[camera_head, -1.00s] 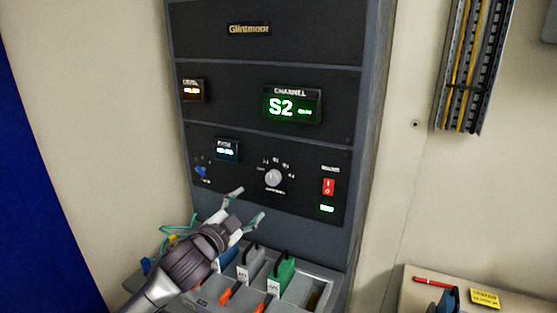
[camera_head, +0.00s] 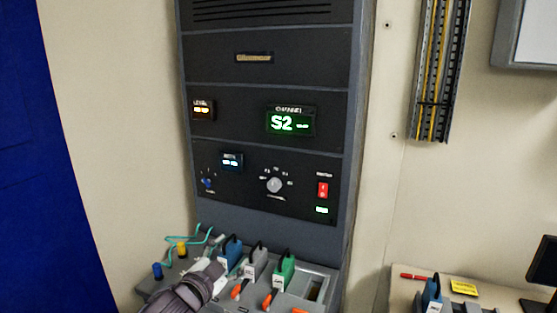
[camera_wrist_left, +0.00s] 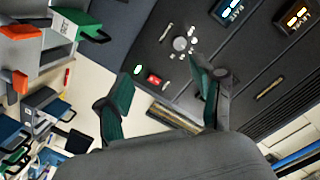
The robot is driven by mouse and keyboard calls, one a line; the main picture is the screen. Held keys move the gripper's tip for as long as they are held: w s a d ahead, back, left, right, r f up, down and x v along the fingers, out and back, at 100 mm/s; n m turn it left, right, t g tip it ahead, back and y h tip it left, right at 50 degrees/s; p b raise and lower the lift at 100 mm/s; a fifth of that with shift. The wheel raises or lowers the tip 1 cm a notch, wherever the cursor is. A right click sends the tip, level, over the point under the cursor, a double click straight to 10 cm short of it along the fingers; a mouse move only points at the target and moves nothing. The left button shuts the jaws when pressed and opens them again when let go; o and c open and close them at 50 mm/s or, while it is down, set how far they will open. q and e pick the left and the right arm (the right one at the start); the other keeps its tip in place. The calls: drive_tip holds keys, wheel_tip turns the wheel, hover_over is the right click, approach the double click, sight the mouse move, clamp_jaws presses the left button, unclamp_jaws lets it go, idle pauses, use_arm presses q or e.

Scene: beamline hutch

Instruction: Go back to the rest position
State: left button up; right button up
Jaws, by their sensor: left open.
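My left gripper (camera_wrist_left: 160,95) shows in the left wrist view with its two fingers spread apart and nothing between them. In the head view my left arm (camera_head: 190,290) comes in at the bottom, in front of the shelf, with its fingers mostly hard to make out against the things behind. It is below and apart from the rack's panels. The rack panel (camera_head: 262,215) has a round selector knob (camera_head: 274,185), a small blue knob (camera_head: 208,183) and a red switch (camera_head: 323,190). My right gripper is in neither view.
A grey shelf (camera_head: 325,275) before the rack holds blue, grey and green (camera_head: 285,270) handled blocks with orange parts. A side table (camera_head: 400,288) at right holds a red pen, yellow note and blue block. The wall between is clear.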

use_arm(q)
drive_tip(key=s+a+f+n+g+y, duration=0.2)
drive_tip(key=s+f+n+g, duration=0.1)
drive_tip(key=s+f, duration=0.6)
drive_tip(key=s+a+f+n+g+y, duration=0.2)
drive_tip(key=s+f+n+g, duration=0.1)
drive_tip(key=s+f, duration=0.55)
drive_tip(key=s+a+f+n+g+y, duration=0.1)
drive_tip(key=s+a+f+n+g, duration=0.15)
drive_tip(key=s, duration=0.75)
drive_tip(key=s+a+f+n+g+y, duration=0.1)
drive_tip(key=s+a+f+n+g, duration=0.2)
drive_tip(key=s, duration=0.8)
wheel_tip(320, 180, down, 28)
drive_tip(key=s+f+m+g, duration=0.1)
drive_tip(key=s+m+g, duration=0.1)
drive_tip(key=s, duration=0.1)
drive_tip(key=s+a+f+g, duration=0.1)
drive_tip(key=s+a+f, duration=0.1)
drive_tip(key=s+f, duration=1.1)
drive_tip(key=shift+s+a+f, duration=0.3)
drive_tip(key=shift+s+f, duration=0.05)
drive_tip(key=shift+s, duration=0.75)
